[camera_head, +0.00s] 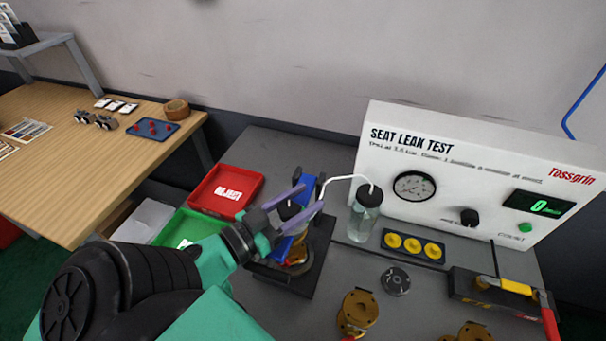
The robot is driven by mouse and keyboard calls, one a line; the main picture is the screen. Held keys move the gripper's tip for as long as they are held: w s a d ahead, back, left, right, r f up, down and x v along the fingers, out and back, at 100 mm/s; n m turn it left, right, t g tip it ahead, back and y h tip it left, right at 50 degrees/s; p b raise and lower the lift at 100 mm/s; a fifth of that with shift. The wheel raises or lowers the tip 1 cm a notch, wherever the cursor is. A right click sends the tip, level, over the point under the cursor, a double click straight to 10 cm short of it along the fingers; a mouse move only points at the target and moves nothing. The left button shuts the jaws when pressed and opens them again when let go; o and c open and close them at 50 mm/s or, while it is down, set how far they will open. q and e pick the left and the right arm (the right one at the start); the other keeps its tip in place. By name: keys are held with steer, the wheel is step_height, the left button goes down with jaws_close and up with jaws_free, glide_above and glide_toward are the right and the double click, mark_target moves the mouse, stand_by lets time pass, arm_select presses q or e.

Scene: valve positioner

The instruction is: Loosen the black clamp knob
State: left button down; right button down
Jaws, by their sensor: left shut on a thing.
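My left gripper (309,200) comes in from the lower left over the test fixture, its two purple fingers pointing right. The fingers are closed around a dark knob, the black clamp knob (288,209), which is mostly hidden between them. The blue clamp frame (306,186) stands on a black base (287,280). A brass valve body (299,256) sits in the clamp below the fingers, partly hidden by the gripper. My right gripper is not in view.
A white tube runs to a water bottle (366,218) just right of the clamp. The seat leak test panel (470,180) stands behind. A red tray (227,190) and green tray (187,230) lie left. Brass parts (357,312) and a tool block (499,290) lie right.

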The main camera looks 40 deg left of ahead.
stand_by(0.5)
arm_select(q)
steer(key=shift+c, duration=1.4)
jaws_free()
